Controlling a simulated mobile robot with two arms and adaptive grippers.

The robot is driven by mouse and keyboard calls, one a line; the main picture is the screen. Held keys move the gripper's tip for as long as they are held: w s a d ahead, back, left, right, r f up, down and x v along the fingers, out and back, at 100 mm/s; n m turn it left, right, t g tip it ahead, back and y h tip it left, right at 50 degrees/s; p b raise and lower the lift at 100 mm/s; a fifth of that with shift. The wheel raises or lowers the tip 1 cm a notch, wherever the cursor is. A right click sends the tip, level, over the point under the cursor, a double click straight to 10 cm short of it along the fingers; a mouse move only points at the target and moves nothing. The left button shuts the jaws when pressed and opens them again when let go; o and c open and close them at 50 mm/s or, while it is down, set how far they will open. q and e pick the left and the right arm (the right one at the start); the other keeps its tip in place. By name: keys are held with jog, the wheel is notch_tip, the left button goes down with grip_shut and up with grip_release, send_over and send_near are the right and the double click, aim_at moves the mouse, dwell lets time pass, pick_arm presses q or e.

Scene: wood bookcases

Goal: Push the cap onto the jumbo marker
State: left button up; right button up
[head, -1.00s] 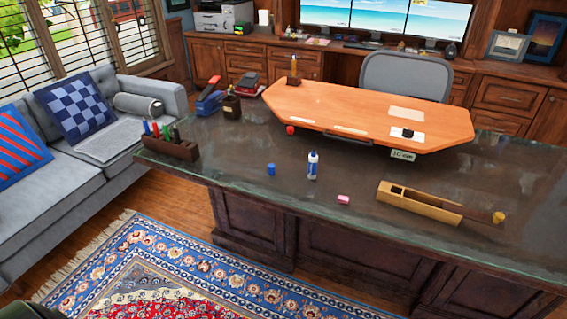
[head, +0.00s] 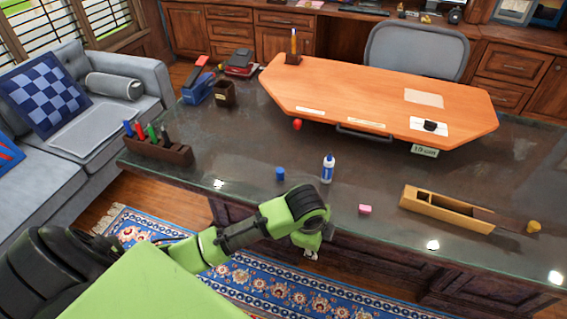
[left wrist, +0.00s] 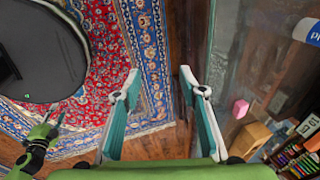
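The jumbo marker (head: 328,170) appears to be the white, upright body with a blue label and narrow top on the dark desk. Part of it shows at the upper right of the left wrist view (left wrist: 306,30). A small blue cap (head: 280,174) sits on the desk to its left, apart from it. My left gripper (head: 312,255) is low in front of the desk edge, below both. In the left wrist view its fingers (left wrist: 160,90) are spread, with nothing between them. My right gripper (left wrist: 52,120) shows small at the lower left there, fingers apart.
A pink eraser (head: 365,209) and a long wooden box (head: 446,208) lie to the marker's right. A pen holder (head: 158,150) stands at the desk's left end. A raised orange desktop (head: 375,100) is behind. The desk around the cap is clear.

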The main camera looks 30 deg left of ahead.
pick_arm(q)
jog(key=w+a+r+m+y, duration=0.1)
jog(key=w+a+r+m, duration=0.2)
jog(key=w+a+r, duration=0.2)
jog(key=w+a+r+m+y, duration=0.1)
jog(key=w+a+r+m, duration=0.1)
jog(key=a+r, duration=0.1)
jog(key=shift+w+a+r+m+y, duration=0.15)
jog(key=shift+w+r+m+y, duration=0.05)
jog(key=shift+w+m+y, duration=0.1)
jog(key=w+a+r+m+y, duration=0.2)
jog(key=w+a+r+m, duration=0.15)
jog(key=a+r, duration=0.45)
send_near(280, 170)
jog(key=shift+n+g, duration=0.4)
jog(key=shift+n, duration=0.05)
jog(key=shift+p+x, duration=0.35)
jog(key=shift+x, duration=2.05)
jog(key=shift+a, duration=0.15)
jog(key=shift+w+d+p+x, duration=0.1)
jog(key=shift+w+p+x, duration=0.1)
jog(key=shift+x, duration=1.1)
jog(key=shift+w+d+p+x, duration=0.1)
jog(key=shift+p+x, duration=0.05)
jog(key=shift+x, duration=1.15)
jog(key=c, duration=0.8)
